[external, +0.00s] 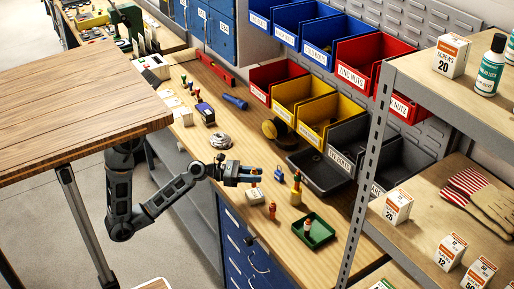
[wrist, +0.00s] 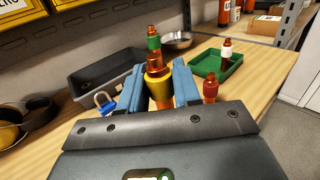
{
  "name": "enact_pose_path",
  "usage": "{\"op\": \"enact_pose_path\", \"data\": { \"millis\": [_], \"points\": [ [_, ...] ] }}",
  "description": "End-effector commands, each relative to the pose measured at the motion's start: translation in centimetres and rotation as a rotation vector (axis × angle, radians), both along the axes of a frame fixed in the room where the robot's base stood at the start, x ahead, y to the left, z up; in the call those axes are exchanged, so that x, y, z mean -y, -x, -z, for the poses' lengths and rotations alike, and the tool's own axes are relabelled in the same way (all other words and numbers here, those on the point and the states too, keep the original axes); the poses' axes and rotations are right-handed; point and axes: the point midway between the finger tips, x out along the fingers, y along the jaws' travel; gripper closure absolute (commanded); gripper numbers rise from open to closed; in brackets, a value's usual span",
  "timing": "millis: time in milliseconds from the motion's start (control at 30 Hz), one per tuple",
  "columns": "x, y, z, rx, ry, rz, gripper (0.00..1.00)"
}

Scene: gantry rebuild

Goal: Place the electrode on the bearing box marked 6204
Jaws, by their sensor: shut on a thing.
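My gripper (external: 252,174) is above the bench, its blue fingers pointing right and shut on a small orange piece, taken to be the electrode, mostly hidden in the external view. In the wrist view an orange-and-yellow shape (wrist: 157,84) shows between the fingers; I cannot tell how much is the held piece and how much stands behind it. A small white box (external: 255,197) lies on the bench just below the gripper, apart from it; its marking is too small to read, so I cannot confirm 6204. The wrist view hides this box.
A green tray (external: 318,238) holds a small bottle. Grey bins (external: 322,178) line the back; a shelf post (external: 365,170) stands at right.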

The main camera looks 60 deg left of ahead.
Motion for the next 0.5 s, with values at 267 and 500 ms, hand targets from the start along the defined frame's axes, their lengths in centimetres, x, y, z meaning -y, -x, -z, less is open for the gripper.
{"op": "enact_pose_path", "data": {
  "millis": [267,500],
  "points": [
    [-1.3,-1.2,1.7,-0.001,0.002,0.0,1.0],
    [-1.3,-1.2,4.8,-0.001,0.002,0.0,1.0]
  ]
}}
